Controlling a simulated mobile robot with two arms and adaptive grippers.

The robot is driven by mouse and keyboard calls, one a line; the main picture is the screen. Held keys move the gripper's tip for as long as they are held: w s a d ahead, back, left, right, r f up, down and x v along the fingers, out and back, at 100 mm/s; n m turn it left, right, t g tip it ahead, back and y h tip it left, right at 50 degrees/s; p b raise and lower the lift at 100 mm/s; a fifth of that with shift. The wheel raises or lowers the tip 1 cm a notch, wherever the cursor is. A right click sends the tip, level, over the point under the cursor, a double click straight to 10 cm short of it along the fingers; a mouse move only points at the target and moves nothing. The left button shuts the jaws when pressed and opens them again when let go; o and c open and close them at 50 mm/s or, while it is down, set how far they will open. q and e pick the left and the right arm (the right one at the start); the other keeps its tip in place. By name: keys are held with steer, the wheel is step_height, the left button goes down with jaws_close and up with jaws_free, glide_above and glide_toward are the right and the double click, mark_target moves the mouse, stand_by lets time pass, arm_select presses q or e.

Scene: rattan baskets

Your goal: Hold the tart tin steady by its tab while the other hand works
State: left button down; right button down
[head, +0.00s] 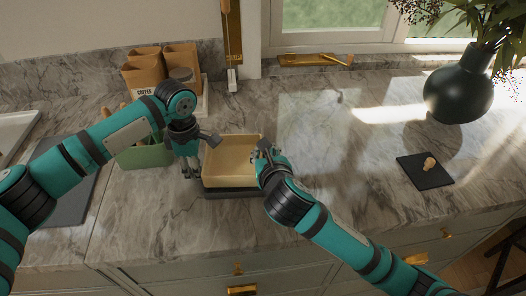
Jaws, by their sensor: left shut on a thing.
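The tart tin appears to be the square, tan, shallow-walled tin (232,180) near the counter's front edge. It sits on a dark flat base (235,193). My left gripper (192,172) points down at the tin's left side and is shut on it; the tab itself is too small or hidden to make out. My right gripper (264,152) is at the tin's right rim, partly covering it. Its fingers are small and overlap the rim, so I cannot tell whether they are open or touching it.
A green container (145,155) stands left of the tin, with brown canisters (183,58) behind. At right are a dark round vase (458,95) with leaves and a dark board (424,172) bearing a small tan object (430,163). The marble counter (330,150) between is clear.

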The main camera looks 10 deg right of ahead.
steer(key=shift+f, duration=1.05)
steer(key=c, duration=1.4)
jaws_free()
steer(key=shift+f, duration=0.1)
steer(key=shift+s, duration=0.15)
steer(key=v, duration=1.1)
steer(key=shift+s, duration=0.35)
arm_select(q)
steer(key=c, duration=1.3)
jaws_free()
